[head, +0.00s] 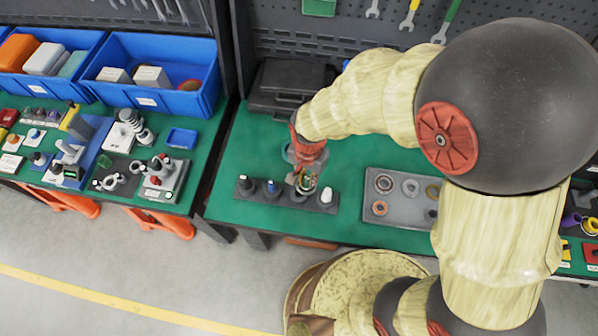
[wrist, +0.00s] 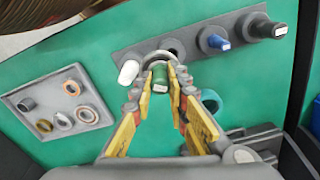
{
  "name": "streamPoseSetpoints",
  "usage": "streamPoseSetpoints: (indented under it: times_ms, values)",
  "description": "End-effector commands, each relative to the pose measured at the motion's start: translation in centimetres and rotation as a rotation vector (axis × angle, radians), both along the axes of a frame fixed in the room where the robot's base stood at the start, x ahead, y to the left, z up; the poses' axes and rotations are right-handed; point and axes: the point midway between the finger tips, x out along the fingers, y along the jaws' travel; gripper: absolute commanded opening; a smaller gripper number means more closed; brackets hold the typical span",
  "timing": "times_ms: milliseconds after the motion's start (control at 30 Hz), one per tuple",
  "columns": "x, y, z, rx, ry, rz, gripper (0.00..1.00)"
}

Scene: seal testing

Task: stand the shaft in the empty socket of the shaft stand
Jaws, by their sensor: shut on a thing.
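The shaft stand (head: 259,193) is a dark grey bar on the green table; it also shows in the wrist view (wrist: 192,45). It holds a black shaft (wrist: 265,28), a blue shaft (wrist: 218,42) and a white shaft (wrist: 128,72). A dark empty socket (wrist: 172,47) lies between the blue and white ones. In the head view my gripper (head: 305,180) is over the stand between blue and white. The shaft's lower end is hidden, so I cannot tell whether it touches the socket.
A grey tray (head: 405,207) with several rings lies right of the stand. A black case (head: 285,85) is at the back of the table, and a teal ring (wrist: 211,100) lies near the gripper. A neighbouring table at left carries blue bins (head: 150,70).

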Motion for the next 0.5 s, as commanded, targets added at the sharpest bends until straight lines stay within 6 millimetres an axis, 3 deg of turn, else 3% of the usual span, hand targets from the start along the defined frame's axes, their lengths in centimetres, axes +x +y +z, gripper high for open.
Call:
streamPoseSetpoints:
  times_ms: [167,500]
  values:
    - [0.7,2.2,-0.5,0.001,0.0,0.019,0.0]
    - [0.8,2.4,-2.3,0.0,0.0,0.02,0.0]
